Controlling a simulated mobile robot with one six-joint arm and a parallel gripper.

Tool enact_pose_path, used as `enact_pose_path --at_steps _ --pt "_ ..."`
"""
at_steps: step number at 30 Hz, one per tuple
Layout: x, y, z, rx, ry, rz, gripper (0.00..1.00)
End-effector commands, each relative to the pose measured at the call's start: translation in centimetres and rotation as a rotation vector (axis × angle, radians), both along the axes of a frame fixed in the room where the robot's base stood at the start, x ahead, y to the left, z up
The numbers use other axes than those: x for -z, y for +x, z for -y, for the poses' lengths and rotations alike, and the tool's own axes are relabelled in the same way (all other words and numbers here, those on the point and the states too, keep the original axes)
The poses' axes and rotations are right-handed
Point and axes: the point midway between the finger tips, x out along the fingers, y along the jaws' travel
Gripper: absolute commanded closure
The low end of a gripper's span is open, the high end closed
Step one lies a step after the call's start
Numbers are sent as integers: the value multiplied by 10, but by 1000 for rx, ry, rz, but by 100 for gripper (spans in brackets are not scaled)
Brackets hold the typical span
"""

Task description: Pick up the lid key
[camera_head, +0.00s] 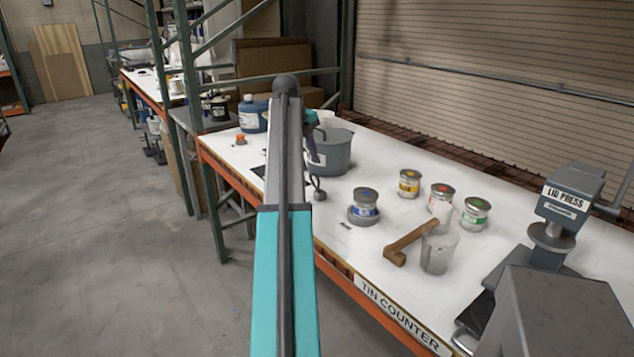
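A small dark flat object (345,226), perhaps the lid key, lies on the white counter just in front of the blue-labelled tin. It is too small to identify surely. My arm reaches out over the counter's left part and bends down at its far end. My gripper (317,188) is low over the counter, left of and beyond the small object, apart from it. My own arm link partly hides the gripper, and its fingers are too small to read.
The blue-labelled tin (365,203) stands on a round grey base. Yellow (409,184), red (441,196) and green (475,213) tins stand to its right. A wooden mallet-like tool (411,243), a clear cup (438,250), a grey bucket (333,151) and the lid press (570,195) share the counter.

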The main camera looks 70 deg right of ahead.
Motion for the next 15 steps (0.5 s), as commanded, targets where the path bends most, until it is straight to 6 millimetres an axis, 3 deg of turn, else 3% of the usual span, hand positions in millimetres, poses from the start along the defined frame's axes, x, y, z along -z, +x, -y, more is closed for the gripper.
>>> enact_pose_path --at_steps 8,15 --pt "2 0 1 0 0 0 71" --pt "20 -4 9 1 2 -1 71"
